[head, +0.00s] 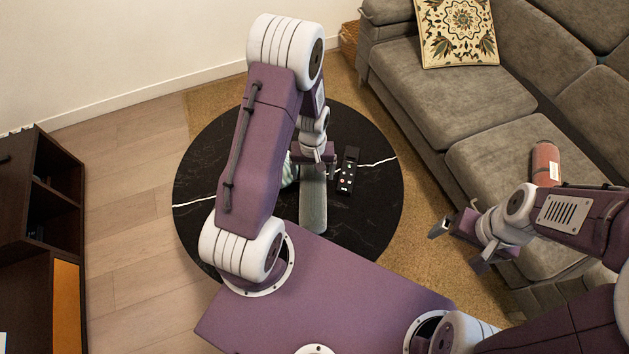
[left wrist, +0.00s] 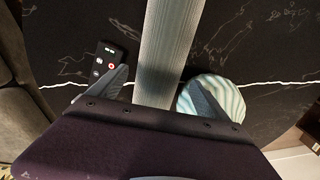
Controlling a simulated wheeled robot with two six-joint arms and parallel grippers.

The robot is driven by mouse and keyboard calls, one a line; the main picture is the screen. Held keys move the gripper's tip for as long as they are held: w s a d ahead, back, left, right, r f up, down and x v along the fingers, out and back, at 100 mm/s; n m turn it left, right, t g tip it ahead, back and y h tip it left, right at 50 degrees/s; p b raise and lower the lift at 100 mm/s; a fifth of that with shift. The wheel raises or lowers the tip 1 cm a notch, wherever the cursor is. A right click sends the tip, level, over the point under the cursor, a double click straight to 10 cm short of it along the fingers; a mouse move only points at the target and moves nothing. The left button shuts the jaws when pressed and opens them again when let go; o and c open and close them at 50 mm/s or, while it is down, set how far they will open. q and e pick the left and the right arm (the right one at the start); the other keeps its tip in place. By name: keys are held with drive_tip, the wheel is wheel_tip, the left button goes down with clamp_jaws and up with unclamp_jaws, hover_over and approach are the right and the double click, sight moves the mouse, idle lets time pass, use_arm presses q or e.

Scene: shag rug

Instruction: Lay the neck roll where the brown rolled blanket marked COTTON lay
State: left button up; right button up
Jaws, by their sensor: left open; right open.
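A long grey-green ribbed roll (head: 313,205), which looks like the neck roll, lies on the black round table. It also shows in the left wrist view (left wrist: 168,50), running between the fingers of my left gripper (left wrist: 162,92). In the head view my left gripper (head: 314,158) is open above the far end of the roll; whether it touches is unclear. A brown-red roll with a white label (head: 545,165) lies on the sofa seat, partly hidden by my right arm; the lettering is unreadable. My right gripper (head: 458,248) is open and empty, left of the sofa's front.
The round black marble table (head: 375,205) also bears a black remote (head: 348,170), right of the roll, and a striped teal-white object (left wrist: 222,92) close on its other side. The grey sofa (head: 430,100) holds a patterned cushion (head: 457,30). A dark cabinet (head: 40,215) stands left.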

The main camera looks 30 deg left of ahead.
sight(313, 179)
use_arm(q)
wheel_tip(313, 179, down, 3)
drive_tip(key=shift+f+b, duration=0.1)
drive_tip(key=shift+b, duration=0.35)
wheel_tip(313, 179, down, 5)
drive_tip(key=b, duration=0.2)
drive_tip(key=shift+s+f+b, duration=0.1)
drive_tip(key=shift+b, duration=0.2)
drive_tip(key=shift+c, duration=0.3)
drive_tip(key=c, duration=1.3)
wheel_tip(313, 179, up, 5)
drive_tip(key=p, duration=0.2)
drive_tip(key=shift+p, duration=0.35)
drive_tip(key=d+r+p, duration=0.1)
drive_tip(key=d+r, duration=0.1)
drive_tip(key=d, duration=0.2)
drive_tip(key=d+r+p, duration=0.1)
drive_tip(key=d+r, duration=0.1)
drive_tip(key=d, duration=0.2)
drive_tip(key=d+r, duration=0.2)
drive_tip(key=d, duration=0.1)
drive_tip(key=shift+s+d+r+p, duration=0.15)
drive_tip(key=shift+s+d+p, duration=0.2)
drive_tip(key=shift+d+p, duration=0.05)
